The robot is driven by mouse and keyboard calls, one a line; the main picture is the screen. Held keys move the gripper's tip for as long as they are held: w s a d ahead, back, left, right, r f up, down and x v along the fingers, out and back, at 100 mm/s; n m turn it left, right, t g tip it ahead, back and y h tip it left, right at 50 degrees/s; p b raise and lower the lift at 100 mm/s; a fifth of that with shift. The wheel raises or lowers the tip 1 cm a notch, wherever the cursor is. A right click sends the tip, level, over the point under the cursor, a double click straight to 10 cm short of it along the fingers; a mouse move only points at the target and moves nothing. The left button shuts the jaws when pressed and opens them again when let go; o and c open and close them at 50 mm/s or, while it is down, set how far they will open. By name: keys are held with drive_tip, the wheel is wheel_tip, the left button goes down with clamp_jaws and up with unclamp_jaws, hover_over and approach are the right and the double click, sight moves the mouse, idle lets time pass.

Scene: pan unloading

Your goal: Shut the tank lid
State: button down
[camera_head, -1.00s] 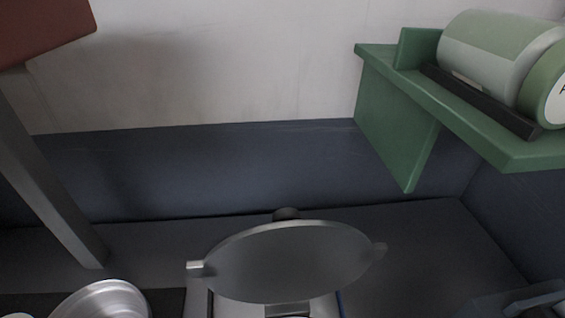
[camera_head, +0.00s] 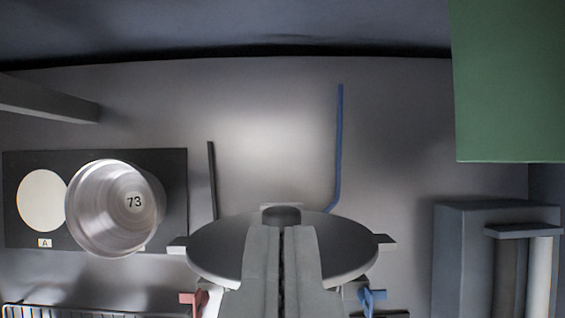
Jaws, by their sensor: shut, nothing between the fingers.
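The lid (camera_head: 215,255) is a round grey disc with a tab on each side, at the bottom middle. A dark knob (camera_head: 281,214) shows at its far edge. My gripper (camera_head: 283,232) is shut and empty, its fingers lying across the middle of the lid in this view. I cannot tell whether they touch it. The tank body is mostly hidden behind the lid and fingers. A red fitting (camera_head: 200,299) and a blue fitting (camera_head: 371,296) show below the lid's two sides. The lid's exact tilt is unclear.
A metal pot (camera_head: 88,210) marked 73 stands on a black mat (camera_head: 170,165) at left. A wire rack (camera_head: 90,310) is at bottom left. A black bar (camera_head: 212,180) and blue bar (camera_head: 340,140) flank clear surface. A green shelf (camera_head: 505,90) and dark box (camera_head: 455,250) are at right.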

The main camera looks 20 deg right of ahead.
wheel_tip(320, 180, down, 10)
drive_tip(key=shift+w+r, duration=0.25)
drive_tip(key=shift+w, duration=0.15)
idle(0.6)
drive_tip(key=shift+s, duration=0.15)
